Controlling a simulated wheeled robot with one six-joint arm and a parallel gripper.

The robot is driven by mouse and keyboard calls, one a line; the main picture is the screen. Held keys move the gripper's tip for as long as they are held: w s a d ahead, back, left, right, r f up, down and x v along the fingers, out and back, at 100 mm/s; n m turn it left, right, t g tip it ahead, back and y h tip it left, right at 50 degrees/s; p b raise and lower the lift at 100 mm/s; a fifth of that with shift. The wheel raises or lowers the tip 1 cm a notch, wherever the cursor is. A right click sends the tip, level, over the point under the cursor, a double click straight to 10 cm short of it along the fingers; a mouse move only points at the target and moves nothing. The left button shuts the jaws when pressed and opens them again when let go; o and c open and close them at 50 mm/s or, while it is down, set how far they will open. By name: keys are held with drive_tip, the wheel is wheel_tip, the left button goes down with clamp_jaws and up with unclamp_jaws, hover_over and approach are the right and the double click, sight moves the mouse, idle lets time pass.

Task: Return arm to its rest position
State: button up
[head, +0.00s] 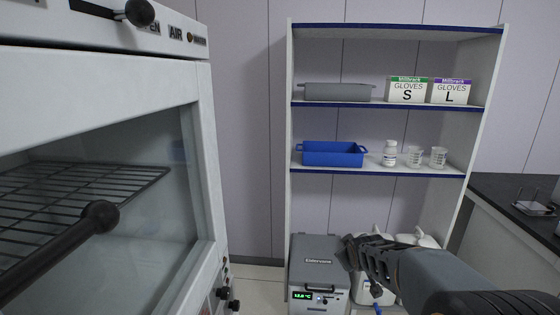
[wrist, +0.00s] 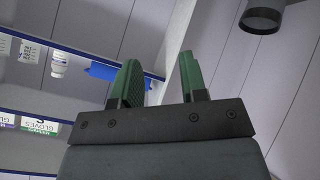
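My gripper (head: 354,250) is at the lower middle of the head view, in front of the lower part of the shelf unit, with my arm reaching in from the lower right. In the wrist view its two green fingers (wrist: 158,62) stand apart with nothing between them, so it is open and empty. In the head view it overlaps the right edge of a grey Elderone box (head: 318,262) with a green display. I cannot tell whether it touches the box.
A shelf unit (head: 395,104) holds a blue tray (head: 333,154), glove boxes (head: 407,90), a bottle and beakers. White canisters (head: 417,239) stand partly behind my arm. An oven (head: 105,150) with a black handle fills the left. A dark counter (head: 510,196) is at the right.

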drive_tip(key=s+a+r+m+g+p, duration=0.1)
drive_tip(key=s+r+m+g+p, duration=0.1)
drive_tip(key=s, duration=0.6)
drive_tip(key=s+a+r+m+g+p, duration=0.1)
drive_tip(key=s+r+m+g+p, duration=0.1)
drive_tip(key=s+r, duration=0.3)
drive_tip(key=s+a+r+m+g+y+p, duration=0.1)
drive_tip(key=s+r+p, duration=0.3)
drive_tip(key=s, duration=0.7)
drive_tip(key=shift+a+m+g, duration=0.4)
drive_tip(key=shift+a+m, duration=0.05)
drive_tip(key=shift+m, duration=0.05)
drive_tip(key=shift+s, duration=0.1)
